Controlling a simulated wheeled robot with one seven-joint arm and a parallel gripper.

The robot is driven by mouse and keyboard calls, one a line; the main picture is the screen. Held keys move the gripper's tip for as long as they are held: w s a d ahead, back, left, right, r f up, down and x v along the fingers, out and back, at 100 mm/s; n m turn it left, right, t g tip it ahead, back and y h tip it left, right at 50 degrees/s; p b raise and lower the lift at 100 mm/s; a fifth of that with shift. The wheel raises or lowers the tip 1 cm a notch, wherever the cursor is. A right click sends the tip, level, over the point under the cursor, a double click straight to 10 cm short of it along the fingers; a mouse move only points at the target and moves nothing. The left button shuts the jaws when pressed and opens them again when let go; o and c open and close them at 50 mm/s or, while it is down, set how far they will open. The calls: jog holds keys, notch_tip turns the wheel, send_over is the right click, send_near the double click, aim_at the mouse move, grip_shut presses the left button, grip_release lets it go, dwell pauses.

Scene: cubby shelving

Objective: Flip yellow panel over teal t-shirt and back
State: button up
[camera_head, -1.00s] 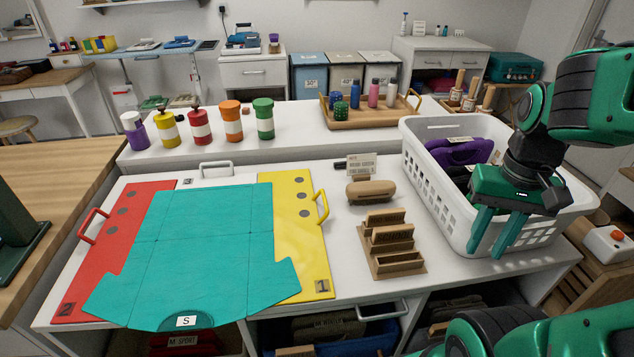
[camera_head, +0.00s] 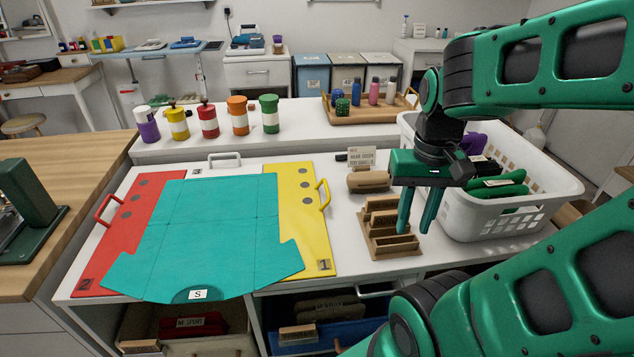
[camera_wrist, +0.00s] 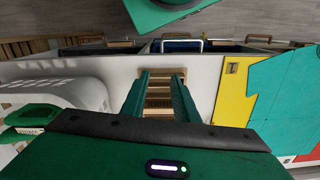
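The yellow panel (camera_head: 312,235), marked 1, lies flat at the right of the folding board, with a yellow handle (camera_head: 325,194) on its right edge. The teal t-shirt (camera_head: 215,225) is spread flat over the middle of the board and overlaps the panel's left part. My gripper (camera_head: 415,228) points down, open and empty, right of the yellow panel and apart from it, over the wooden holder. In the wrist view the fingers (camera_wrist: 161,80) are spread, with the yellow panel (camera_wrist: 232,88) and t-shirt (camera_wrist: 285,85) to the right.
The wooden slotted holder (camera_head: 388,240) stands below my gripper. A brown-handled brush (camera_head: 367,181) and a small sign (camera_head: 361,158) are behind it. A white basket (camera_head: 505,217) with folded clothes stands at right. The red panel (camera_head: 125,225) is at the board's left.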

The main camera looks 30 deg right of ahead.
notch_tip(320, 180, up, 4)
jog(key=n+t+y, duration=0.1)
jog(key=n+y, duration=0.1)
send_over(327, 187)
jog(key=s+d, duration=0.1)
jog(key=d, duration=0.1)
jog(key=x, duration=1)
jog(key=shift+d, duration=0.15)
grip_shut()
dwell(0.7)
